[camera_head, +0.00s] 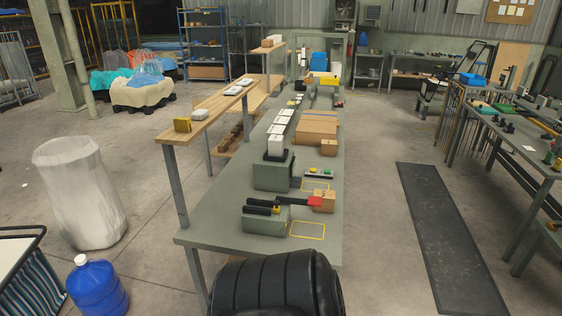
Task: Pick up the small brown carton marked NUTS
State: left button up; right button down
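A small brown carton (324,201) stands on the long grey-green workbench (212,232), near the bench's right edge, beside a low grey block (266,221) with a black-and-red tool (314,202) that reaches to it. Another small brown carton (328,147) stands farther back on the same edge, in front of a larger brown box (315,126). Any lettering is too small to read, so I cannot tell which carton is marked NUTS. Neither of my grippers is in view.
Yellow outlines (308,230) mark the bench top. A raised wooden shelf (216,104) runs along its left side. A black ribbed rounded object (276,288) stands at the near end. A blue water bottle (97,289) stands at lower left. A dark mat (445,235) lies on clear floor at right.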

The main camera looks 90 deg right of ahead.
aim_at(328, 196)
jog(key=z, duration=0.9)
jog(key=j+z, duration=0.1)
jog(key=z, duration=1.65)
jog(key=k+z, duration=0.1)
jog(key=z, duration=0.35)
jog(key=u, duration=0.35)
jog(key=i+l+u, duration=0.45)
jog(key=l+u, duration=0.15)
jog(key=i+l+u, duration=0.15)
jog(key=l+u, duration=0.15)
jog(key=i+l+u, duration=0.1)
jog(key=l+u, duration=0.2)
jog(key=l, duration=0.1)
